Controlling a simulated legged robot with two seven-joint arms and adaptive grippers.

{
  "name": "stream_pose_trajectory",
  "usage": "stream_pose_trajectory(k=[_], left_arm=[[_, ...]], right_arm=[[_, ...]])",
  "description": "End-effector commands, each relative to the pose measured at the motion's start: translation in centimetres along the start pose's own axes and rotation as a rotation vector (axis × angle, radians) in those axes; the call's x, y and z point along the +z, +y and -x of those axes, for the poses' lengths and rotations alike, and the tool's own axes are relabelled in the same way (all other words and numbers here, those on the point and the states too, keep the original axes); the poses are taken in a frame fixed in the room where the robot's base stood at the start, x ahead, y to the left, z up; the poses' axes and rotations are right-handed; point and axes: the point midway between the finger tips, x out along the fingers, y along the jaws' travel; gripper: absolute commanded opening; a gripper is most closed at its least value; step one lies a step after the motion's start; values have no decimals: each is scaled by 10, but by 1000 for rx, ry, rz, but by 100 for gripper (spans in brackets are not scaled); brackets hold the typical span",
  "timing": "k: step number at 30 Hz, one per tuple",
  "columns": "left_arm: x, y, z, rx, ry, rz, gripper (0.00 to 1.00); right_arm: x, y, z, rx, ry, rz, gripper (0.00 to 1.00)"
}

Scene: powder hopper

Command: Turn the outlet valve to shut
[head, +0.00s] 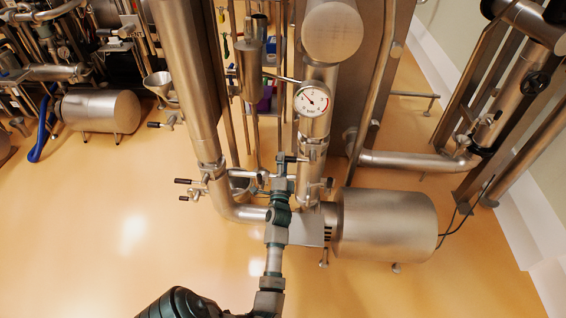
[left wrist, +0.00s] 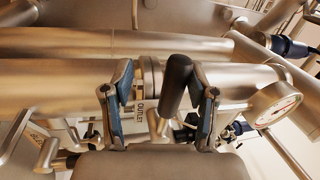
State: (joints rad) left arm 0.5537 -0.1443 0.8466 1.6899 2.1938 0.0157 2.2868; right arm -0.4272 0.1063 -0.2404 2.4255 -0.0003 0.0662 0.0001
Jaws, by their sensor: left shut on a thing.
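The outlet valve's black lever handle (left wrist: 177,85) stands between the two blue-grey fingers of my left gripper (left wrist: 162,88) in the left wrist view. The handle is closer to the right finger and slightly tilted. An "OUTLET" label (left wrist: 140,112) shows beside its base, on the steel pipe. In the head view my left gripper (head: 281,180) reaches up from the bottom middle to the vertical pipe below the pressure gauge (head: 311,99). It is shut on the handle there, and the fingers largely hide the valve. My right gripper is not in view.
A horizontal steel cylinder (head: 385,224) stands right of the valve. A wide pipe (head: 186,85) slopes down on the left and bends toward the valve. Small clamp levers (head: 187,181) stick out at its foot. The orange floor (head: 90,230) is clear at the left.

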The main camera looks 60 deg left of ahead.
Motion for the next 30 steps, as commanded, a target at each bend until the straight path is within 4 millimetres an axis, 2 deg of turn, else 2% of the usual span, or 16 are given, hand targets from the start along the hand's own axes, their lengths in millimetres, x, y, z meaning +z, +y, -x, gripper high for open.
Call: stream_pose_trajectory(k=[4,7,15,19,30], left_arm=[[0,2,1,5,-1,-1,49],[0,3,9,5,0,0,49],[0,2,57,6,-1,1,49],[-1,1,72,2,0,0,49],[0,-1,77,-2,0,-1,49]], right_arm=[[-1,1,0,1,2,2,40],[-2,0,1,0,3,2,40],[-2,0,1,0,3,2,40],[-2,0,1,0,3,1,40],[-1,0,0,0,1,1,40]])
